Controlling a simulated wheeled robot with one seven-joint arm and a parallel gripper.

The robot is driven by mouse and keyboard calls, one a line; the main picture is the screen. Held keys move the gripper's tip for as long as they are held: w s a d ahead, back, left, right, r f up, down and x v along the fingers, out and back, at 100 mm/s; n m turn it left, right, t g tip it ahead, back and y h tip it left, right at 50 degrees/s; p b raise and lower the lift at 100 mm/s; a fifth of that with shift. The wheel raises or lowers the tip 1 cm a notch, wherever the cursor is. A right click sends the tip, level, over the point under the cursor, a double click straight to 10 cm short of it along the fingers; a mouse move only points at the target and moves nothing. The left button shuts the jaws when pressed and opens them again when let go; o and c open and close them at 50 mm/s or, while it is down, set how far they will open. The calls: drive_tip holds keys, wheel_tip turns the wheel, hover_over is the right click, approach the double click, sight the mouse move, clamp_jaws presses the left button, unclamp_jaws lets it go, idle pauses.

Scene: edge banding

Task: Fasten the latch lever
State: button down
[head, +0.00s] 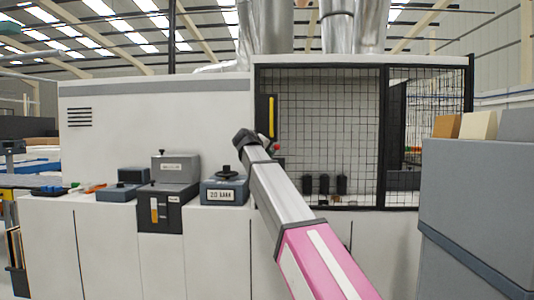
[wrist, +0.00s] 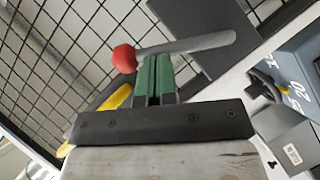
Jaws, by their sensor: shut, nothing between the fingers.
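The latch lever (wrist: 190,44) is a grey bar with a red ball knob (wrist: 124,58) at its left end in the wrist view. In the head view a small red spot, probably the knob (head: 277,148), shows just right of my arm's far end. My gripper (wrist: 155,62) has green fingers, which are shut together and empty. The fingertips lie at the lever's near edge, just right of the knob; I cannot tell whether they touch it. In the head view the fingers are hidden behind my arm.
A black mesh guard (head: 330,110) stands behind the lever, with a yellow handle (head: 271,116) at its left edge. A grey-blue box labelled 20 (head: 225,190) sits on the ledge to the left. A large grey cabinet (head: 475,200) stands at the right.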

drive_tip(key=shift+d, duration=0.2)
drive_tip(key=d+f+m+y, duration=0.2)
drive_tip(key=m+y, duration=0.1)
drive_tip(key=d+f+m+g+y, duration=0.1)
drive_tip(key=d+f+m+y, duration=0.1)
drive_tip(key=d+y, duration=0.1)
drive_tip(key=shift+f+m, duration=0.35)
drive_tip(key=shift+m, duration=0.05)
idle(0.5)
drive_tip(key=shift+d+f, duration=0.1)
idle(0.6)
